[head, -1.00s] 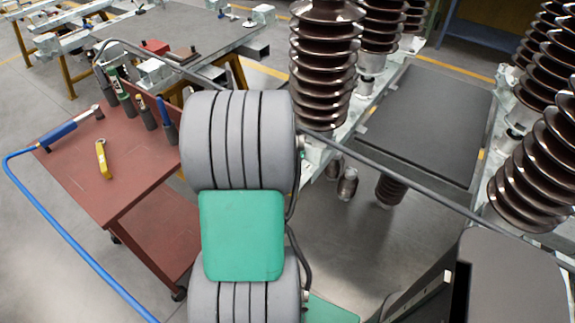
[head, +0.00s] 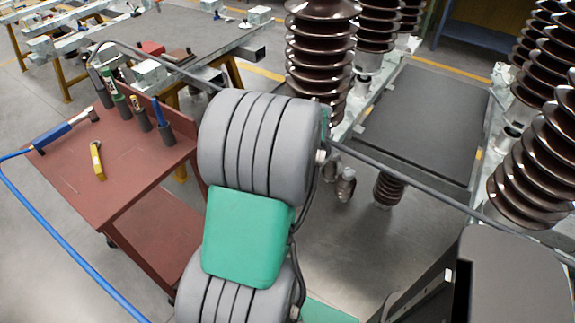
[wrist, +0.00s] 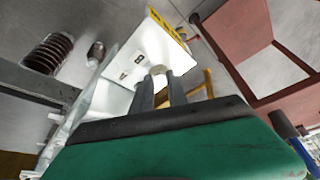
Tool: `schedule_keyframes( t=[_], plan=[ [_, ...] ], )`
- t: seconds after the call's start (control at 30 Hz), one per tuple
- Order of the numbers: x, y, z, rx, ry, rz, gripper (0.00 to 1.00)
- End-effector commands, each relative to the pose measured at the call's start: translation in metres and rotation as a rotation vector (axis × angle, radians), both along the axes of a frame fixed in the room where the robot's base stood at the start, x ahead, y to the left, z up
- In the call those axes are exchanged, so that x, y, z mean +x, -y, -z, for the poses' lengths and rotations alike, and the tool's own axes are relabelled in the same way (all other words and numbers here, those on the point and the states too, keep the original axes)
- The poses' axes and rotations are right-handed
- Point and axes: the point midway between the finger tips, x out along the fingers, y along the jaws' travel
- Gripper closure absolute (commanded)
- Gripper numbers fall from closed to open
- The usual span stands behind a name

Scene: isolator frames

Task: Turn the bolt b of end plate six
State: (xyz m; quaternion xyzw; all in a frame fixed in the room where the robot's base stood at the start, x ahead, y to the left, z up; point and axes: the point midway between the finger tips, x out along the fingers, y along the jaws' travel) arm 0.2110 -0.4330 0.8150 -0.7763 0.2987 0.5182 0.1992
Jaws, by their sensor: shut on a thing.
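In the wrist view, a white end plate (wrist: 158,42) stands ahead of my gripper, with a yellow label (wrist: 168,24) along its upper edge. Dark letter marks are on its face; I cannot read the plate number. My gripper (wrist: 162,82) is shut on a pale, round bolt head (wrist: 158,70) beside the lettered face. The fingers hide part of the bolt, so I cannot tell how far it is turned. In the head view, my own arm hides the gripper and the bolt.
A red-brown tool cart (head: 130,160) stands left, with a yellow tool (head: 97,160) and a blue-handled tool (head: 62,132) on it. Ribbed brown insulators (head: 322,45) stand on the frame at centre and right. A dark panel (head: 425,120) lies between them.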

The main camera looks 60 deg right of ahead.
Motion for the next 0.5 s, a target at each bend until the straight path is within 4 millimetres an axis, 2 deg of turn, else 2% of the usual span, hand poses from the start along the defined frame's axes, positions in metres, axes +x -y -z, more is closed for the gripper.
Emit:
schedule_keyframes(
  t=[0.5],
  plan=[
    [-0.0005, -0.0001, 0.0005, 0.002, -0.001, -0.046, 1.0]
  ],
)
